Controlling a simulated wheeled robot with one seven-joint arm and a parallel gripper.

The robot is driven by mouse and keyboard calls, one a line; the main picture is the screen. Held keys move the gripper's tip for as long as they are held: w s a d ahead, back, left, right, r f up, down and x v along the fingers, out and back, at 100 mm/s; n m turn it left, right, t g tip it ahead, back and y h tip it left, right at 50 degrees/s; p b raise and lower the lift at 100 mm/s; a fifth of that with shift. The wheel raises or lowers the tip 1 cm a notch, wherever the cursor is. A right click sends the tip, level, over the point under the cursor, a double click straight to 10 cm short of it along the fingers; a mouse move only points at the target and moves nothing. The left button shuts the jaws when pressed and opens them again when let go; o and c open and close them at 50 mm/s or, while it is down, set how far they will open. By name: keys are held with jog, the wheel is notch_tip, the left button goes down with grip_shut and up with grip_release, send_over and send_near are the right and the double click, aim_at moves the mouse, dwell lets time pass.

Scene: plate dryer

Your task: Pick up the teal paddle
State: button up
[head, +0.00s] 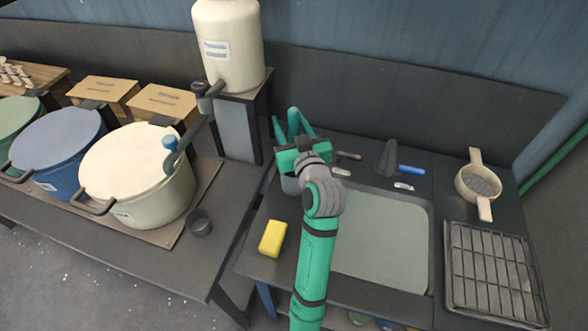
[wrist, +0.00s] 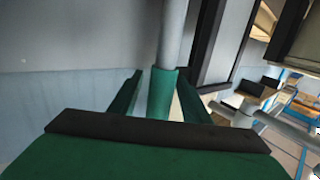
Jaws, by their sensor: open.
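My gripper (head: 292,124) is at the far left of the sink unit in the head view, its green fingers pointing away toward the back. In the wrist view my gripper (wrist: 159,74) is open, with a finger on each side of an upright teal piece that I take to be the teal paddle (wrist: 162,92). A pale grey rod rises from the top of this piece. I cannot tell whether the fingers touch it. Its lower end is hidden by my gripper. In the head view I cannot separate the paddle from my green fingers.
A yellow sponge (head: 272,238) lies at the front left. The sink (head: 385,240) is right of my arm, with a blue-handled tool (head: 411,170) behind it. A cream dispenser (head: 232,45) and cream pot (head: 135,165) stand left.

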grip_shut()
jog(key=shift+r, duration=0.15)
